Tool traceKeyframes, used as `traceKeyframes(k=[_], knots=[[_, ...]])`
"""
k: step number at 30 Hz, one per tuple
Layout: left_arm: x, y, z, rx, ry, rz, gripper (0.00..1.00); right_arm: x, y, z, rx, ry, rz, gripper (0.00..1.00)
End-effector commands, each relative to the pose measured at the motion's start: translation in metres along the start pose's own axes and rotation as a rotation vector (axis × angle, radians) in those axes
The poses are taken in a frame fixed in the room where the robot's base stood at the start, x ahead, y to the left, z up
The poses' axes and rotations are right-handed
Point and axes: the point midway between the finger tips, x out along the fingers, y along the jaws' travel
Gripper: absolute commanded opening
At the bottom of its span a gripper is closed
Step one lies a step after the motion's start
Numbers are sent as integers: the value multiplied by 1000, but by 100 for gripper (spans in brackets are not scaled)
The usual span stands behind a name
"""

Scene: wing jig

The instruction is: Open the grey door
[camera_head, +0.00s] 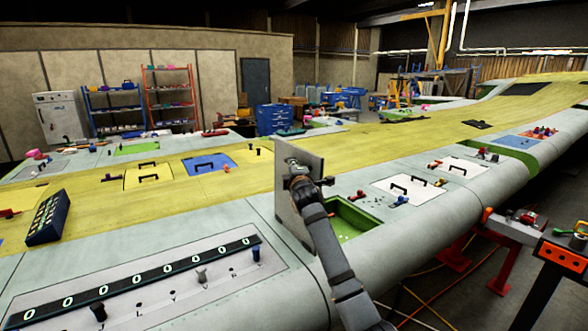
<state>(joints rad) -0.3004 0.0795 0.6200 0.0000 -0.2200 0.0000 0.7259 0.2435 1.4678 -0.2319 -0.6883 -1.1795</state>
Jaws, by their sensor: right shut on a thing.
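The grey door (286,214) is a flat panel that stands steeply raised from the pale wing surface, left of a green-lined recess (345,219). My right arm reaches up from the bottom of the view. My right gripper (300,183) is at the door's right-hand face and is shut on its handle, which is mostly hidden behind the gripper. The recess is partly uncovered to the right of my arm, with small light bits inside. My left gripper is out of view.
A white panel with black handles (410,188) lies to the right of the recess. A blue panel (209,163) and a dark case with buttons (48,218) are on the left. A long numbered strip (140,276) lies in front. A red-and-black stand (562,254) is at right.

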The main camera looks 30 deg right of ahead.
Motion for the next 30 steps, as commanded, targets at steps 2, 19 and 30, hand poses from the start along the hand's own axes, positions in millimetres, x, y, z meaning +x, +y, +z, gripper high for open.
traceKeyframes(k=[2,19,30], knots=[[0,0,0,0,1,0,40,0,3,0,1,2,5,15],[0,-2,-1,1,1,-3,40,-12,-1,0,0,0,0,36],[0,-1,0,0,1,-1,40,-95,-1,-1,1,2,0,36]])
